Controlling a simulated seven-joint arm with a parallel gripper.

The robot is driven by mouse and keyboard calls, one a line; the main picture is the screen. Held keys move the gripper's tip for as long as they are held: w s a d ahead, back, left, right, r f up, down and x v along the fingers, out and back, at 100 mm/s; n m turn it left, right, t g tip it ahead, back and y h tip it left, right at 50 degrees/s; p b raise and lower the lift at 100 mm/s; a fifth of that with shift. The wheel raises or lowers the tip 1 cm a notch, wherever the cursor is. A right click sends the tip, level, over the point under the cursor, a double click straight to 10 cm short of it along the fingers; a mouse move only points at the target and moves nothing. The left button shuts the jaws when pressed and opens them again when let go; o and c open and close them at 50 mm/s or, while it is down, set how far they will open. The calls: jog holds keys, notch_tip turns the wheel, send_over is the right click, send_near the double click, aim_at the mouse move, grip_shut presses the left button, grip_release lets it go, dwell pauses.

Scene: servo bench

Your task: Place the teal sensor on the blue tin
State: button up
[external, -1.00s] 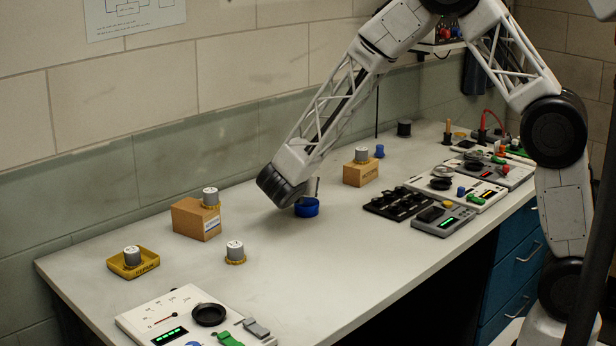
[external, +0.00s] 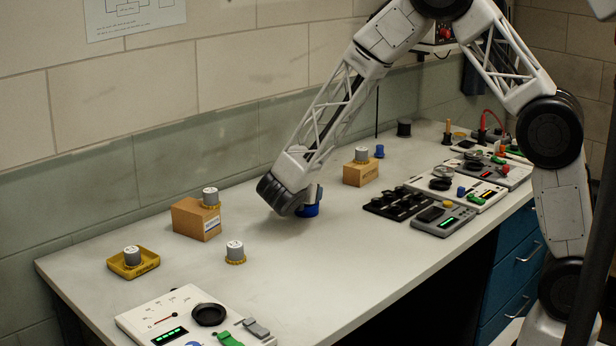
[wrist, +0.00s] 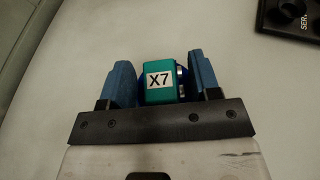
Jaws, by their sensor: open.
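The teal sensor (wrist: 159,82), a block with a white X7 label and a metallic right side, is between the two blue fingers of my gripper (wrist: 165,80) in the wrist view. The fingers are apart; a gap shows on the sensor's right, and the left finger is very close to it. Dark blue parts of the blue tin (wrist: 184,76) show just behind the sensor; whether the sensor rests on it is hard to see. In the external view the blue tin (external: 309,211) stands on the bench, partly covered by my gripper, and the sensor is hidden.
A cardboard box (external: 197,221) and a grey knob (external: 235,250) are on the left. Another box (external: 361,174) stands behind to the right. A black tray (external: 398,204) and instrument panels lie right. The bench in front of the tin is clear.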

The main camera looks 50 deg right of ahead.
jog(key=shift+r, duration=0.15)
jog(key=shift+a, duration=0.15)
jog(key=v, duration=1.1)
jog(key=shift+s+a+r, duration=0.2)
jog(key=shift+a, duration=0.05)
dwell(0.6)
